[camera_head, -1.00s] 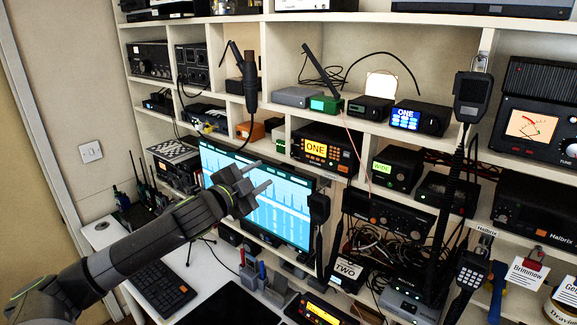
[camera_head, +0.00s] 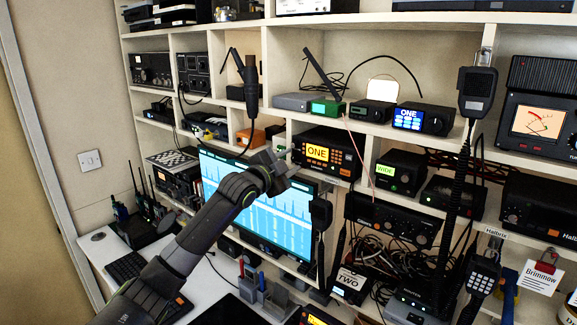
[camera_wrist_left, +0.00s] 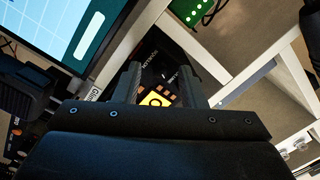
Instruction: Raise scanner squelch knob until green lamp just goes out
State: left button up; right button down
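A dark radio (camera_head: 345,143) with an orange screen reading ONE stands on the middle shelf in the head view. Its orange screen also shows in the left wrist view (camera_wrist_left: 156,98), between my gripper fingers. My left gripper (camera_head: 291,166) is just left of and below this radio, its fingers apart and empty. Whether it touches the radio I cannot tell. A smaller radio (camera_head: 399,170) with a green-lit screen reading WIDE stands to the right. My right gripper is out of view.
A wide blue-lit monitor (camera_head: 262,214) stands behind and below my left arm. A hanging microphone (camera_head: 250,85) is above the gripper, and a handset (camera_head: 320,212) hangs to its right. Shelf dividers and loose cables crowd the area.

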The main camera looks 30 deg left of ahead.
pick_arm(q)
jog(key=shift+w, duration=0.1)
grip_shut()
jog(key=shift+m, duration=0.3)
jog(key=m+b, duration=0.1)
jog(key=m, duration=0.2)
jog(key=shift+f, duration=0.1)
jog(key=shift+m+b, duration=0.75)
jog(key=shift+m, duration=1.75)
grip_release()
